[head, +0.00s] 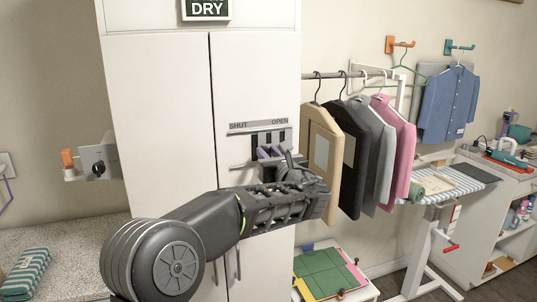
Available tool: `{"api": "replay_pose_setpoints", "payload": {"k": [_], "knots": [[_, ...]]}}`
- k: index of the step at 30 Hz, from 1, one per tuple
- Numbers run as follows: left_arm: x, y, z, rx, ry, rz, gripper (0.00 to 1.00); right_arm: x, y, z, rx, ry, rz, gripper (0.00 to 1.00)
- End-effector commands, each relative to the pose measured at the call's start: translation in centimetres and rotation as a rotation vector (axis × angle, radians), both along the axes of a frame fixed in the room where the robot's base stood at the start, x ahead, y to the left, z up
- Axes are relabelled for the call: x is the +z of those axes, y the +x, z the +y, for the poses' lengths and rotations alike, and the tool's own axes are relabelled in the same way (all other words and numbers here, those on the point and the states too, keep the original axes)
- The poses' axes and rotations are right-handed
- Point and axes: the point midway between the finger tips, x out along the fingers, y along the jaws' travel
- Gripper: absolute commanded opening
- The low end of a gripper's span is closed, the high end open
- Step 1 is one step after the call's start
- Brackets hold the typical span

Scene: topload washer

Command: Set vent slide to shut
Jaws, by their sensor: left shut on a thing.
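The vent slide (266,152) is on the front of the tall white cabinet (160,110), under a grey label strip (258,125) reading SHUT at left and OPEN at right. Dark vent slots show just below the strip. My left gripper (277,164) is at the slide, shut on its purplish grip part. The gripper and wrist hide the lower right of the vent panel, so the slide's exact position between SHUT and OPEN is hard to tell. My right gripper is not in view.
A DRY sign (206,9) is on the cabinet's upper front. Jackets (355,150) hang on a rail close to the right of my left gripper. An ironing board (445,185) stands farther right. A counter (70,240) with a striped towel (25,274) is at left.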

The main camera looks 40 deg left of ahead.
Motion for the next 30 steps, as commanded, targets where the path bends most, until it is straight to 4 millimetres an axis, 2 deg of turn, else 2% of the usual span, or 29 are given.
{"api": "replay_pose_setpoints", "payload": {"k": [1, 7, 30], "knots": [[0.01, -0.01, -0.01, 0.0, 0.0, 0.0, 0.15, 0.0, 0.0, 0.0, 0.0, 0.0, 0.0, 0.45], [0.01, -0.01, -0.01, 0.0, 0.0, 0.0, 0.0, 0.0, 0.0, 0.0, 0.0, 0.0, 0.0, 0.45], [0.01, 0.0, -0.02, 0.0, 0.0, 0.0, 0.0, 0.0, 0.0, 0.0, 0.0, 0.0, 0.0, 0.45]]}}
